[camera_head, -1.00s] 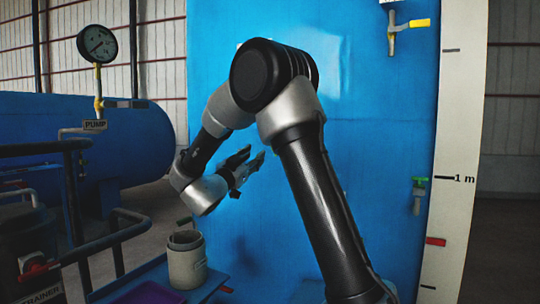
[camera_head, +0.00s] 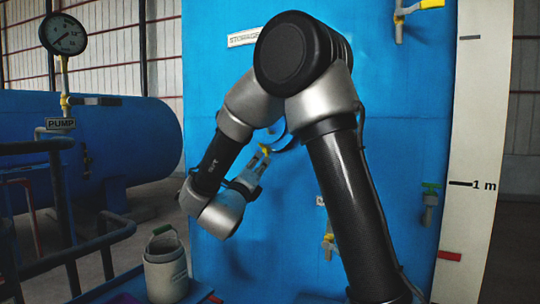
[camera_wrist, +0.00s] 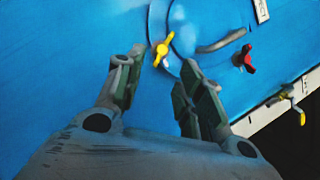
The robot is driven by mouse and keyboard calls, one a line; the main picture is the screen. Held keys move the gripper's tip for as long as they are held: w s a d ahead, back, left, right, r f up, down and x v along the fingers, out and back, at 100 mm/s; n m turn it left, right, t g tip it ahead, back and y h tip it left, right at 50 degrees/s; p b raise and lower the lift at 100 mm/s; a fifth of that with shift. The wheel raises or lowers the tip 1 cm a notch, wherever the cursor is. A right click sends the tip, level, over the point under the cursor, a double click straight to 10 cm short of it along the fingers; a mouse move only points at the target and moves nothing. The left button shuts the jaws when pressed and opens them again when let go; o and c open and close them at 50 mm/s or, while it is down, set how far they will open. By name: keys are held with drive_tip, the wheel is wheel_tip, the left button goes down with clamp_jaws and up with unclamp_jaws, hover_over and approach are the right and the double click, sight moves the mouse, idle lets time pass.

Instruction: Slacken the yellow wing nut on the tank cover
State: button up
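The yellow wing nut (camera_wrist: 162,50) shows on the blue tank face in the wrist view, beside a thin dark curved line. It has a bright yellow wing and a paler round part. My gripper (camera_wrist: 162,60) is open, with one finger on each side of the nut in the picture. The nut appears at or just beyond the fingertips; I cannot tell the exact gap or any contact. In the head view my gripper (camera_head: 257,164) is near the blue tank, with a yellow piece (camera_head: 264,149) at its tips. My arm hides much of the cover there.
A red wing piece (camera_wrist: 243,58) and a grey curved handle (camera_wrist: 222,41) lie right of the nut. A yellow-handled tap (camera_wrist: 290,100) is farther right. In the head view, a grey bucket (camera_head: 165,272) stands below my wrist, and a pressure gauge (camera_head: 63,34) is at left.

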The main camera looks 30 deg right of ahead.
sight(266, 151)
drive_tip(key=w+d+r+m, duration=0.1)
drive_tip(key=w+d+m, duration=0.1)
drive_tip(key=w+d, duration=0.1)
drive_tip(key=w+d+r+m, duration=0.1)
drive_tip(key=w+d, duration=0.1)
drive_tip(key=shift+w+r, duration=0.2)
drive_tip(key=shift+r, duration=0.1)
drive_tip(key=shift+c, duration=0.3)
clamp_jaws()
